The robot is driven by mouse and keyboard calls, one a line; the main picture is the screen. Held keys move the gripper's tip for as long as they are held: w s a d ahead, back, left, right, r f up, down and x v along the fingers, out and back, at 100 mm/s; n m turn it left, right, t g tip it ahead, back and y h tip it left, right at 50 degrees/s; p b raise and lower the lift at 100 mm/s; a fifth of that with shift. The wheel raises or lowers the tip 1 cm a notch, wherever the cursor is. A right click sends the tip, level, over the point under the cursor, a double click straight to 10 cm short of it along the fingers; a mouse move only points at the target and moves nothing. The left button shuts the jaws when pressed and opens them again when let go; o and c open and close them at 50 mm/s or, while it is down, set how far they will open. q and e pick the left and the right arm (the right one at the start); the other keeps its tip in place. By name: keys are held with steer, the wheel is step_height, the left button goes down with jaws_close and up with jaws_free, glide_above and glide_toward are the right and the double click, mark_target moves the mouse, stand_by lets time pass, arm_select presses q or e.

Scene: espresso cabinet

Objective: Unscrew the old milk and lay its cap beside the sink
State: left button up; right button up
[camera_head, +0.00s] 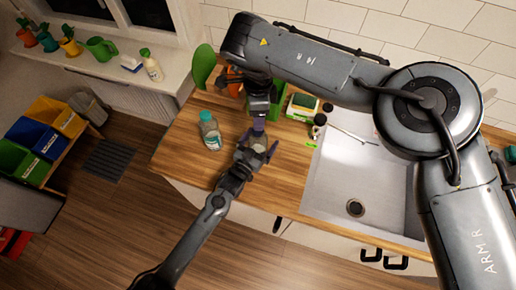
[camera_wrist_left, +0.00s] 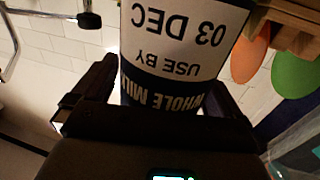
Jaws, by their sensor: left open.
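The old milk (camera_wrist_left: 182,45) fills the upper middle of the left wrist view. Its white label reads "USE BY 03 DEC" above a dark "WHOLE MILK" band, upside down in that view. My left gripper (camera_wrist_left: 165,100) is open, with one finger on each side of the milk. In the head view, my left gripper (camera_head: 260,149) is over the wooden counter. My right gripper (camera_head: 259,117) points down just behind it; its fingers are too small and dark to judge. The milk's cap cannot be made out. The sink (camera_head: 335,185) is to the right.
A clear bottle with a teal cap (camera_head: 210,132) stands on the counter to the left. A green-and-white box (camera_head: 302,105) and a dark round item (camera_head: 320,119) are near the sink's back left corner. Bare wooden counter (camera_head: 285,175) lies between my left gripper and the sink.

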mark_target(260, 145)
arm_select(q)
steer(key=c, duration=1.6)
jaws_close()
arm_select(e)
steer(key=m, duration=1.2)
steer(key=shift+a, duration=0.1)
steer(key=m, duration=0.6)
steer(key=shift+w+m, duration=0.1)
steer(key=shift+m, duration=0.3)
steer(key=m, duration=0.6)
steer(key=shift+m, duration=0.3)
steer(key=m, duration=0.6)
steer(key=shift+m, duration=0.4)
steer(key=m, duration=0.6)
steer(key=shift+m, duration=0.3)
steer(key=m, duration=0.4)
steer(key=shift+m, duration=0.3)
steer(key=m, duration=0.3)
steer(key=shift+m, duration=0.4)
steer(key=m, duration=0.5)
steer(key=shift+m, duration=0.3)
steer(key=shift+f+m, duration=0.15)
steer(key=shift+m, duration=0.35)
steer(key=shift+f, duration=3.85)
